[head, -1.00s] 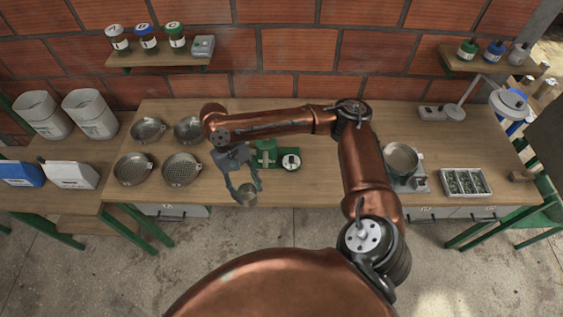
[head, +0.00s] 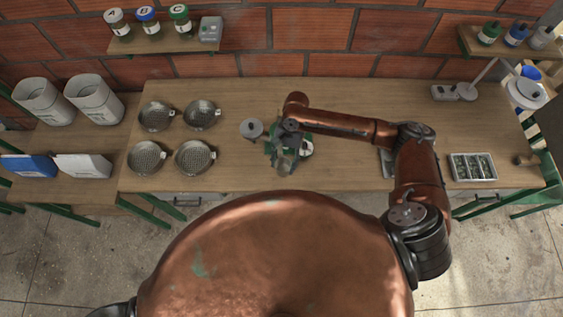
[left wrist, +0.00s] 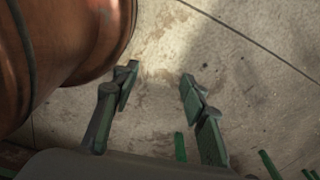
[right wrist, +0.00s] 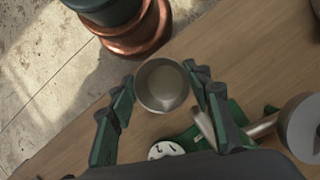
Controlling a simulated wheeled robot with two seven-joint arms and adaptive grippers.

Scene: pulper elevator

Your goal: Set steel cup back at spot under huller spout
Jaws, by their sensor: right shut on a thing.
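The steel cup (head: 284,166) is a small round open cup near the front edge of the table. My right gripper (head: 286,152) is shut on it. In the right wrist view the cup (right wrist: 161,86) sits upright between both fingers, with its inside visible. The green huller (head: 269,149) with its grey hopper (head: 252,128) is right by the cup, partly hidden behind my gripper. The spout, and whether the cup touches the table, cannot be made out. My left gripper (left wrist: 150,95) is open and empty over the concrete floor.
A white dial (head: 306,147) is beside the huller. Several sieve pans (head: 194,157) stand to the left. A sample tray (head: 472,167) and a lamp (head: 523,92) are at the right. My right arm hides part of the right table. The table's back middle (head: 330,95) is clear.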

